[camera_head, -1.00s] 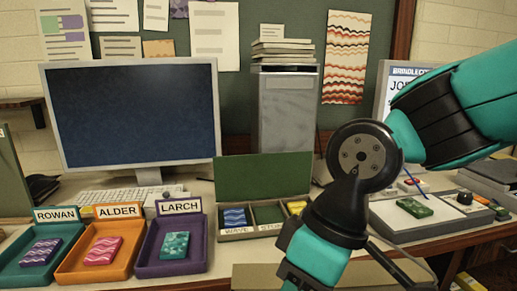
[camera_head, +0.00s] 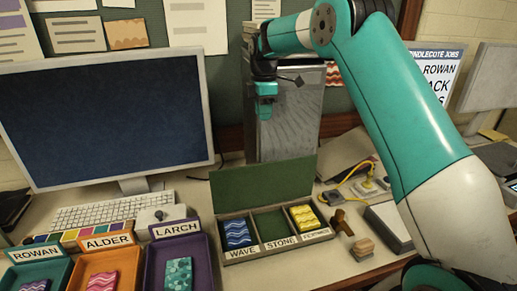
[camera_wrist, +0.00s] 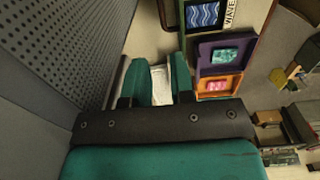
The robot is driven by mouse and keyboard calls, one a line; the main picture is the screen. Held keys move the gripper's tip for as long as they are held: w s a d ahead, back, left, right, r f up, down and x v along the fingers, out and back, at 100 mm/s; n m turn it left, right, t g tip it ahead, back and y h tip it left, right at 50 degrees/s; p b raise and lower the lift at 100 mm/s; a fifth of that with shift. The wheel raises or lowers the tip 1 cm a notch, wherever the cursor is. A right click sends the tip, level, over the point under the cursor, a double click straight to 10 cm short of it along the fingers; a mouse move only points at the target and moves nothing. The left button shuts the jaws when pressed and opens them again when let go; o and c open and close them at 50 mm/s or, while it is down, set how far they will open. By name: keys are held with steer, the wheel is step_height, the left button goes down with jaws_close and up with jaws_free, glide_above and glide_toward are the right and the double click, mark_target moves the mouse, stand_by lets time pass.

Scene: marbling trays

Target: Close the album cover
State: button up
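The album (camera_head: 278,252) is a shallow box on the desk. Its green cover (camera_head: 262,186) stands open, roughly upright at the back. The left compartment holds a blue wave-patterned piece (camera_head: 236,233), the right one a yellow piece (camera_head: 304,217). The middle one, labelled STONE, shows plain green (camera_head: 270,222). My gripper (camera_head: 265,106) points down in front of the grey tower, above and behind the cover, apart from it. In the wrist view my gripper (camera_wrist: 160,88) has a gap between its fingers and holds nothing. The blue piece also shows there (camera_wrist: 204,14).
The grey tower (camera_head: 290,125) stands close behind the album, beside my gripper. The monitor (camera_head: 105,115) and keyboard (camera_head: 112,211) are left. The Rowan, Alder and Larch trays stand front left. A wooden stamp (camera_head: 341,222) and a yellow cable (camera_head: 352,177) lie right of the album.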

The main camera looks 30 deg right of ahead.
steer(key=p, duration=0.6)
glide_above(264, 181)
steer(key=w+d, duration=0.2)
steer(key=w, duration=0.2)
steer(key=f, duration=1.7)
steer(key=shift+s+a+f, duration=0.1)
steer(key=shift+s+a, duration=0.05)
steer(key=shift+a, duration=0.1)
steer(key=shift+b, duration=0.3)
jaws_close()
